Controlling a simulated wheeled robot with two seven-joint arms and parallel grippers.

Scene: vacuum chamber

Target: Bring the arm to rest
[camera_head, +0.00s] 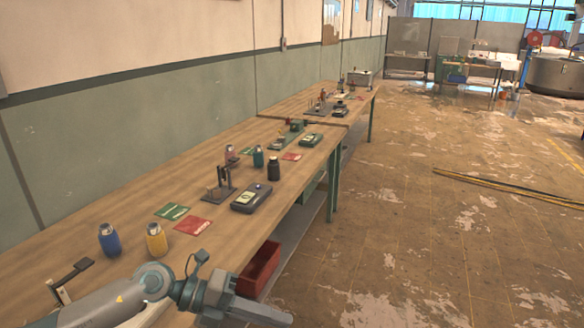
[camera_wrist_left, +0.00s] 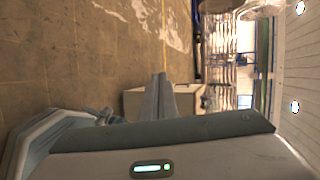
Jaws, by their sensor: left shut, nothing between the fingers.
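My left arm comes in from the lower left in the head view. Its gripper (camera_head: 264,311) is at the bottom of the picture, in front of the table edge and past the near end of the wooden bench. In the left wrist view the two fingers (camera_wrist_left: 158,97) lie together, shut and empty, over the floor. My right gripper is in neither view.
A long wooden bench (camera_head: 140,212) runs along the left wall. A blue bottle (camera_head: 109,240), a yellow bottle (camera_head: 156,240), green and red cards and a dark device (camera_head: 251,198) stand on it. A red bin (camera_head: 259,268) is below the edge. The floor (camera_head: 420,230) at right is mostly clear.

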